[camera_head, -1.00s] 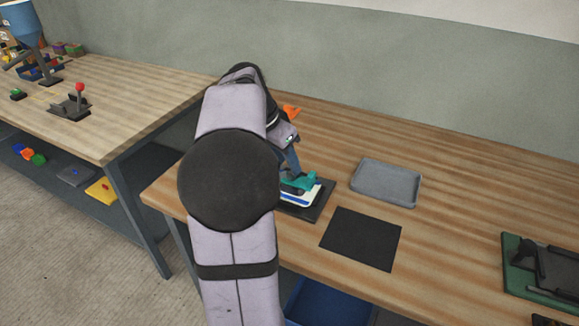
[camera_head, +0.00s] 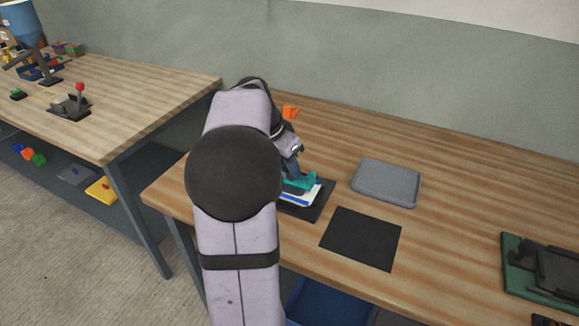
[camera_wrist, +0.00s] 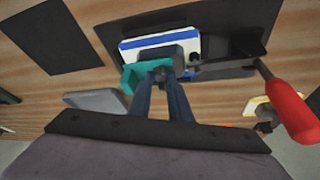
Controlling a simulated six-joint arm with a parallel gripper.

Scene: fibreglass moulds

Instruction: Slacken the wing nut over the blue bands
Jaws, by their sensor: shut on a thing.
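A white mould plate with blue bands (camera_wrist: 128,44) lies on a black base (camera_wrist: 235,22) in the wrist view; the plate also shows in the head view (camera_head: 302,199). A grey block and a teal piece (camera_wrist: 132,77) sit over the bands. My gripper (camera_wrist: 161,76) points down at them, its two fingers close together at the small dark wing nut, beside the teal piece. It is shut on the wing nut, which the fingertips mostly hide. In the head view my arm covers part of this spot, and the teal piece (camera_head: 312,178) shows just below my gripper.
A red-handled lever (camera_wrist: 288,108) stands close to the right of my fingers in the wrist view. A grey tray (camera_head: 386,183) and a flat black mat (camera_head: 361,238) lie right of the base. A green fixture (camera_head: 540,270) is at the far right. Bare wood lies between.

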